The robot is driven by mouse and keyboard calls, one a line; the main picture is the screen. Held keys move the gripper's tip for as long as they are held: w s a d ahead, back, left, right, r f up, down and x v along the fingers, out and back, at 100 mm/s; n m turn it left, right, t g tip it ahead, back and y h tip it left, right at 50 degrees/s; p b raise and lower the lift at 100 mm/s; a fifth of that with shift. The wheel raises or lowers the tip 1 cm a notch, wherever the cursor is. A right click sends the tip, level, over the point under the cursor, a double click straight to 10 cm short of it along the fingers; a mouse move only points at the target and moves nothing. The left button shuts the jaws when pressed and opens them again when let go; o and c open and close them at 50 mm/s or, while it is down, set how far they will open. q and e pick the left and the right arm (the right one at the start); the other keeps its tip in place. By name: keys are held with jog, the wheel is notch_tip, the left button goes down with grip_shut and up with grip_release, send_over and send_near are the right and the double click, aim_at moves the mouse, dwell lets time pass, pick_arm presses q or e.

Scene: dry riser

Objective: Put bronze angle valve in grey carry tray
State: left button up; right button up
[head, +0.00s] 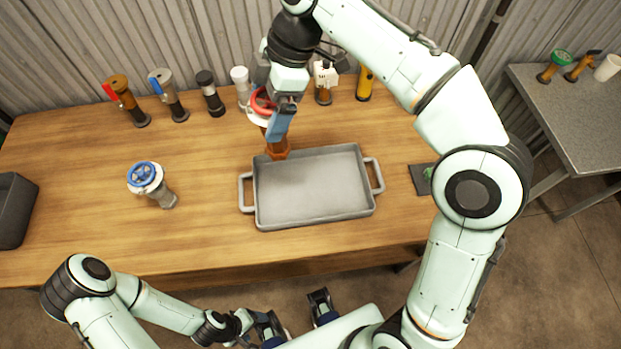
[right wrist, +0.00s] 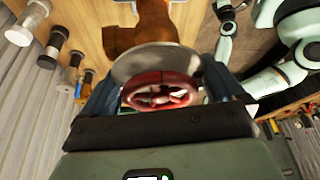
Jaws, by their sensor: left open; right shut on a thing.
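The bronze angle valve (head: 277,146) has an orange-brown body, a pale collar and a red handwheel. My right gripper (head: 268,110) is shut on it by the handwheel end, body pointing down, at the far left corner of the tray. I cannot tell whether its lower end touches the table. In the right wrist view the red handwheel (right wrist: 160,92) sits between the fingers, with the brown body (right wrist: 142,36) beyond the pale disc. The grey carry tray (head: 314,187) is empty, with a handle on each side. My left gripper (head: 296,317) is open and empty, below the table's front edge.
A grey valve with a blue handwheel (head: 150,183) stands left of the tray. Several valves and fittings, including a bronze one with a red lever (head: 127,100), line the back. A dark bin (head: 14,210) is at far left, a side table (head: 575,110) at right.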

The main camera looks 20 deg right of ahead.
notch_tip(320, 180, down, 15)
jog(key=b, duration=0.3)
jog(key=shift+r+b, duration=0.15)
jog(key=shift+b, duration=0.15)
pick_arm(q)
jog(key=shift+s+f+b, duration=0.2)
jog(key=shift+f, duration=0.9)
jog(key=shift+s+f+b, duration=0.2)
jog(key=shift+f, duration=0.9)
pick_arm(e)
jog(key=shift+f, duration=2.35)
jog(key=shift+f, duration=0.2)
jog(key=o, duration=1.6)
pick_arm(q)
jog(key=shift+r+p, duration=0.9)
jog(key=shift+p, duration=0.15)
pick_arm(e)
send_near(276, 154)
jog(key=f, duration=0.1)
jog(key=w+f, duration=0.1)
jog(key=f, duration=0.1)
jog(key=d+f, duration=0.1)
jog(key=f, duration=0.1)
jog(key=shift+w+f, duration=0.15)
jog(key=shift+w, duration=0.15)
pick_arm(q)
jog(key=shift+s, duration=0.15)
pick_arm(e)
jog(key=shift+f, duration=0.1)
